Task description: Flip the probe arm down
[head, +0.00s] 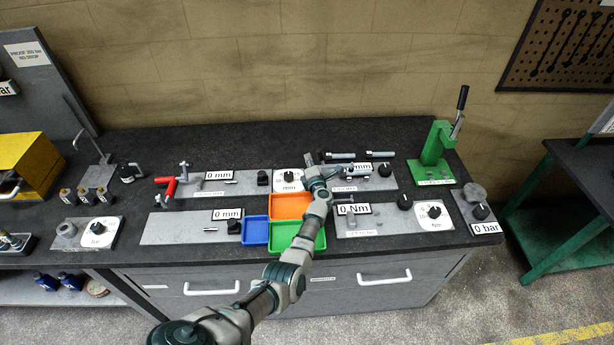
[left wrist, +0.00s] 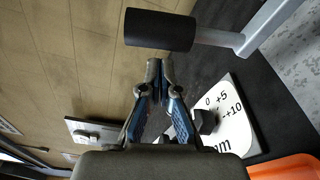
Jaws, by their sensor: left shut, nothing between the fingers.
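My left gripper (head: 311,160) reaches over the dial panel at the back middle of the bench. In the left wrist view its two fingers (left wrist: 159,64) are together at the tips with nothing between them. A black cylindrical grip (left wrist: 160,30) on a pale metal rod (left wrist: 217,38), apparently the probe arm, lies just beyond the fingertips. Whether they touch it is unclear. My right gripper is out of view.
Orange (head: 283,208), blue (head: 255,231) and green (head: 283,239) trays stand at the bench front, partly under my left arm. A green lever press (head: 437,150) is at the right. A red clamp handle (head: 170,186) is at the left. The bench back is mostly clear.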

